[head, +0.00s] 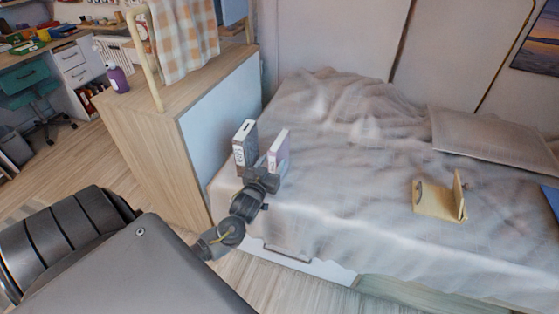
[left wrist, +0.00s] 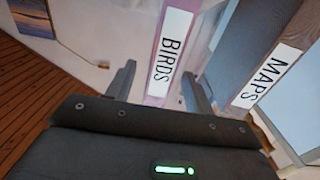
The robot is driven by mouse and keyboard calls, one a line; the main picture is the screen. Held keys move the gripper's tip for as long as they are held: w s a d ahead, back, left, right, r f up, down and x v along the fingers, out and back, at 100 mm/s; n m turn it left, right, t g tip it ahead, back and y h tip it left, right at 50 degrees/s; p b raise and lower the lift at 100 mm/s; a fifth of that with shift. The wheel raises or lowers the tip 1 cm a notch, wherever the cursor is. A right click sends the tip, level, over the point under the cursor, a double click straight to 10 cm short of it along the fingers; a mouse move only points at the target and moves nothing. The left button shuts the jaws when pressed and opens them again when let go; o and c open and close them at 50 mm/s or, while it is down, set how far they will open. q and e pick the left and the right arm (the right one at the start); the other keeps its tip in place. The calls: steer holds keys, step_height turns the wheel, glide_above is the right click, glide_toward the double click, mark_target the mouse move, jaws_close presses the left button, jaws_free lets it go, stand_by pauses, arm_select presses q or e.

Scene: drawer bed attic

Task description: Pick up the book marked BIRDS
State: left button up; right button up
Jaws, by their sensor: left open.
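The BIRDS book (left wrist: 170,60) has a pink spine with a white label and stands upright. In the head view the pink book (head: 279,149) is at the bed's near left corner. My left gripper (head: 263,176) is low in front of it. In the left wrist view my open left fingers (left wrist: 158,76) lie on either side of the BIRDS spine, with more gap on the left. Whether either finger touches it I cannot tell.
The bed (head: 330,220) has a rumpled cover with free room right of the books. A wooden bookend (head: 438,201) and a pillow (head: 490,135) lie there. A wooden cabinet (head: 150,150) with a purple bottle (head: 118,79) stands left of the bed.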

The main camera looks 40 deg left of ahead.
arm_select(q)
steer(key=shift+x, duration=2.65)
jaws_close()
